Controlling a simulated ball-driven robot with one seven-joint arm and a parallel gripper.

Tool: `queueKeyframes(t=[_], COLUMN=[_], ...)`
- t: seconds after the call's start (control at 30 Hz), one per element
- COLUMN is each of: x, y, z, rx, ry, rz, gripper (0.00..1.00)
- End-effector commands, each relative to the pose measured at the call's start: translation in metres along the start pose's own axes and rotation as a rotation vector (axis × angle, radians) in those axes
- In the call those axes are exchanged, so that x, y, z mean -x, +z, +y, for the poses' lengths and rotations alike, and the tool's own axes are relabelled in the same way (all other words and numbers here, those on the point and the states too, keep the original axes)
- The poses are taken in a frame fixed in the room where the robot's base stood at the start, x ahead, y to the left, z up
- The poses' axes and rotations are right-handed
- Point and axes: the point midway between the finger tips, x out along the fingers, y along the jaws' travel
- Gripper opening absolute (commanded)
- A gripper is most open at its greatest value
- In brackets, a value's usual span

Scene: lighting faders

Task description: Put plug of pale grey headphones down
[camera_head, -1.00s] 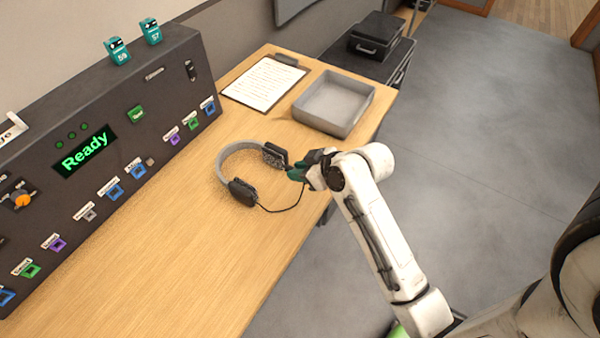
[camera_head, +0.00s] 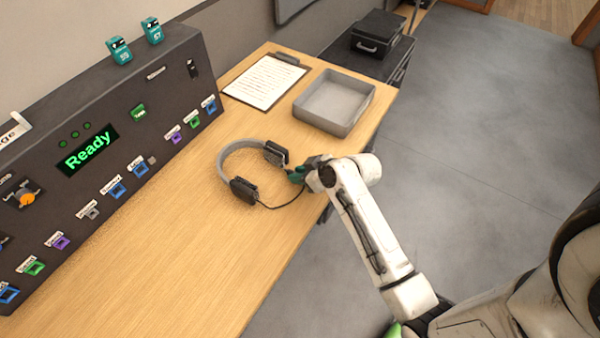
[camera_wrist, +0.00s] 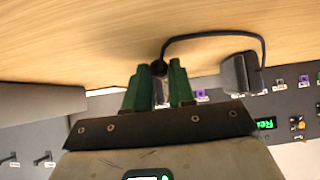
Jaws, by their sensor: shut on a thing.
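The pale grey headphones (camera_head: 228,160) lie on the wooden table, with dark ear cups and a thin black cable (camera_head: 283,204) that runs toward my gripper. My gripper (camera_head: 297,174) is at the table's right edge, just right of the headphones. In the wrist view, my gripper (camera_wrist: 160,82) has its green fingers shut on the plug (camera_wrist: 159,72), whose dark end shows between the fingertips with the cable (camera_wrist: 205,36) curving from it to an ear cup (camera_wrist: 240,74). The plug is close to the tabletop; I cannot tell whether it touches.
A grey tray (camera_head: 340,124) and a clipboard (camera_head: 262,84) lie at the table's far end. A dark control panel (camera_head: 150,108) reading "Ready" stands along the left. The tabletop (camera_head: 190,245) in front of the headphones is clear.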

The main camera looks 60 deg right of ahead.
Motion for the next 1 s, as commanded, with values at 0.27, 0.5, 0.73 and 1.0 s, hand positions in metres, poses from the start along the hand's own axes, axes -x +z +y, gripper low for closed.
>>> queueKeyframes(t=[0.27, 0.5, 0.73, 1.0], x=[-0.006, -0.008, -0.009, -0.01], y=[0.007, 0.012, 0.014, 0.015], z=[0.0, -0.001, -0.003, -0.006], rx=[0.0, -0.001, -0.002, -0.001], ry=[-0.001, -0.003, -0.008, -0.014], rz=[-0.001, -0.007, -0.012, -0.014], gripper=[0.0, 0.29, 0.49, 0.49])
